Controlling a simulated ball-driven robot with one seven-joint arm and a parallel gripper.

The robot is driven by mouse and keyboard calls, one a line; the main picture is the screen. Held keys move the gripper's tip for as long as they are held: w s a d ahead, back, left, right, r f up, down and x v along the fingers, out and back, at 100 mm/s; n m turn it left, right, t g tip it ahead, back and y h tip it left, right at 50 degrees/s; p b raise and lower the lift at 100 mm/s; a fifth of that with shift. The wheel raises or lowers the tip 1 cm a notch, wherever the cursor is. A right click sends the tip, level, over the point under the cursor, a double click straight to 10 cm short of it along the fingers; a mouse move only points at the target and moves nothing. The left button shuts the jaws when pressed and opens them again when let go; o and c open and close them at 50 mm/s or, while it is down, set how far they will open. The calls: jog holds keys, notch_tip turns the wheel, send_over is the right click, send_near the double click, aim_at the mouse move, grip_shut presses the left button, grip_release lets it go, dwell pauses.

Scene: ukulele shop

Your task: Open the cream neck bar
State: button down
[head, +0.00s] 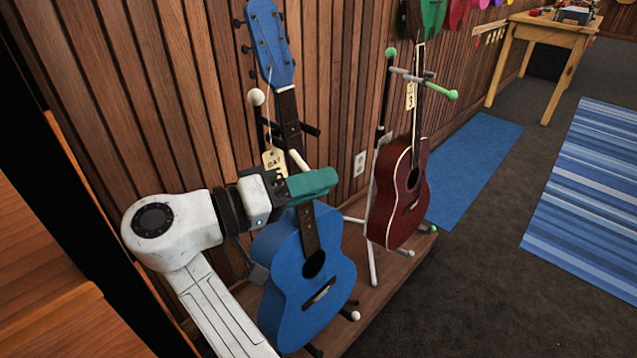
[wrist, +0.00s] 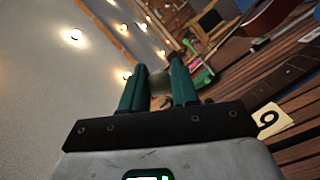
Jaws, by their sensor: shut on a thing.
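The blue guitar (head: 300,275) stands upright on a dark stand against the wood wall. The stand's cream ball tip (head: 256,97) shows left of the guitar's neck. The cream neck bar (head: 297,159) shows as a short pale end in front of the neck, just above my teal fingers. My gripper (head: 325,180) reaches across the neck from the left, and its fingers hide the rest of the bar. In the wrist view, the fingers (wrist: 160,88) are closed around a dim, rounded piece (wrist: 160,80), which fits the bar's end.
A dark red guitar (head: 402,190) stands to the right on a stand with a green-tipped bar (head: 438,92). Both stands are on a low wooden platform (head: 395,268). A price tag (head: 273,160) hangs by the blue guitar's neck.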

jog(key=c, duration=1)
grip_release()
jog(key=shift+a+r, duration=0.1)
jog(key=shift+a, duration=0.15)
jog(key=shift+o, duration=0.4)
jog(key=shift+d, duration=0.1)
jog(key=shift+d, duration=0.1)
jog(key=shift+w+d, duration=0.1)
jog(key=shift+d, duration=0.05)
